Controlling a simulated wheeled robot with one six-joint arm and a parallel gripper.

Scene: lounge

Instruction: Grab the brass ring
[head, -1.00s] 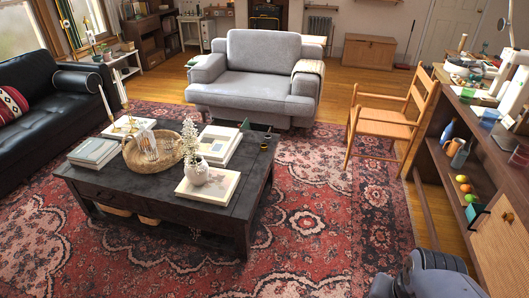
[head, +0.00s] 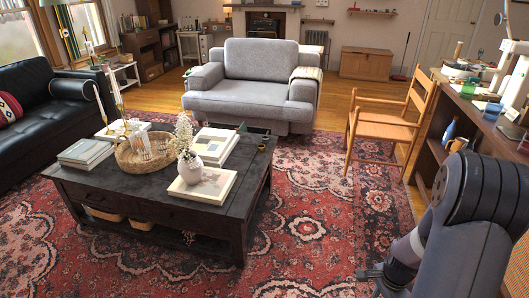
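A small brass-coloured object (head: 262,147), which looks like the brass ring, lies at the far right corner of the dark coffee table (head: 140,191). It is too small to make out its exact shape. My arm rises at the lower right of the head view. What looks like the tip of my gripper (head: 370,274) shows low in the picture, over the rug and well to the right of the table. It is apart from the brass object. Its fingers are not clear enough to tell open from shut.
A vase with a white-flowered sprig (head: 190,170), a wicker tray (head: 128,160) and several books crowd the coffee table. A grey armchair (head: 255,75) stands behind it. A wooden chair (head: 385,130) and a shelf unit are at right. The rug (head: 310,215) right of the table is clear.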

